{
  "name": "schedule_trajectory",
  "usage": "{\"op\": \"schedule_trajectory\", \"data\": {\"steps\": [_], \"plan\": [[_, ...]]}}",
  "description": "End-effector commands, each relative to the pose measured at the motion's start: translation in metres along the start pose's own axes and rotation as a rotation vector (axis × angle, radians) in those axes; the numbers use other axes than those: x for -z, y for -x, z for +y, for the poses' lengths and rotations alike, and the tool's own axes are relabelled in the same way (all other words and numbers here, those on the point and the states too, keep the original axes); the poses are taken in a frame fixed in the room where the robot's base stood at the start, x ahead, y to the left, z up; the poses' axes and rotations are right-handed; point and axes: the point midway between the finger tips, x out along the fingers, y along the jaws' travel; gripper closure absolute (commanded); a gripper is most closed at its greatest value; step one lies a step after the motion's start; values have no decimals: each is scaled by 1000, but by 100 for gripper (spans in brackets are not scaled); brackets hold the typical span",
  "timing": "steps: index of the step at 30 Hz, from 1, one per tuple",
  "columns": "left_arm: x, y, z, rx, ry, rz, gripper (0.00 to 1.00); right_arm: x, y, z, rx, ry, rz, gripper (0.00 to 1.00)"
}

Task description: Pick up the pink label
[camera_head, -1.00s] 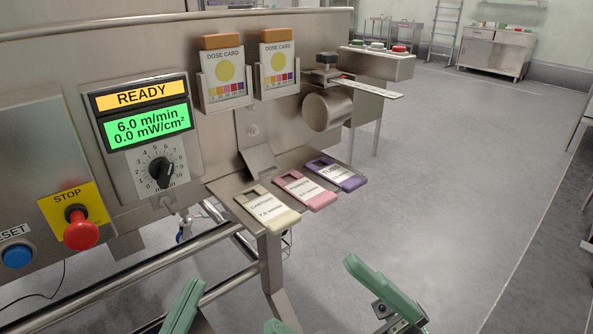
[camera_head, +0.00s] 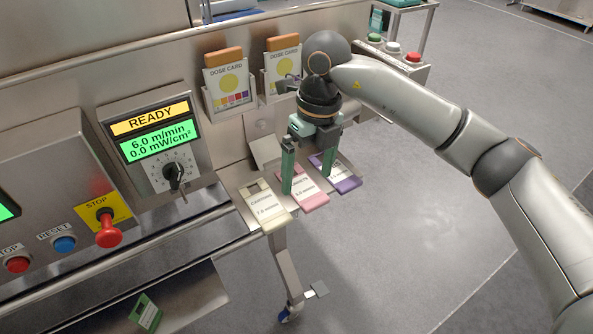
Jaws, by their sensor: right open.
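The pink label (camera_head: 313,201) lies flat on a small metal shelf (camera_head: 235,184), between the cream label (camera_head: 266,213) and the purple label (camera_head: 348,184). All have white printed faces. My right gripper (camera_head: 308,183) is open and points down over the pink label. One green finger is over the pink label's left side, the other over the purple label's area. The fingers partly hide the pink and purple labels. I cannot tell whether the fingertips touch anything. My left gripper is not in view.
Two dose cards (camera_head: 230,85) stand in holders on the panel behind. A black dial (camera_head: 175,174) and a red stop button (camera_head: 109,232) are to the left. A green label (camera_head: 146,312) lies on a lower surface. Open floor is at the right.

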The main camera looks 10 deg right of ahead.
Motion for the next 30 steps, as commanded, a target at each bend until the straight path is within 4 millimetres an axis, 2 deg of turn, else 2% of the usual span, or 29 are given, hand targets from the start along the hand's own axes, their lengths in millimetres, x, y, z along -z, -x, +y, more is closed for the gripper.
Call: {"op": "schedule_trajectory", "data": {"steps": [1,5,8,15,23,30], "plan": [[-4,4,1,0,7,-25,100,-3,16,-12,51,-30,-7,0],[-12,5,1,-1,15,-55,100,-6,24,-27,115,-69,-10,0],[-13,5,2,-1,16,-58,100,-5,12,-31,122,-74,-8,0],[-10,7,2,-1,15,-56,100,-5,-31,-34,118,-70,-8,0],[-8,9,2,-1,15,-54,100,-6,-52,-38,116,-70,-11,0],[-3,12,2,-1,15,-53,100,-5,-87,-44,115,-70,-9,0]]}}
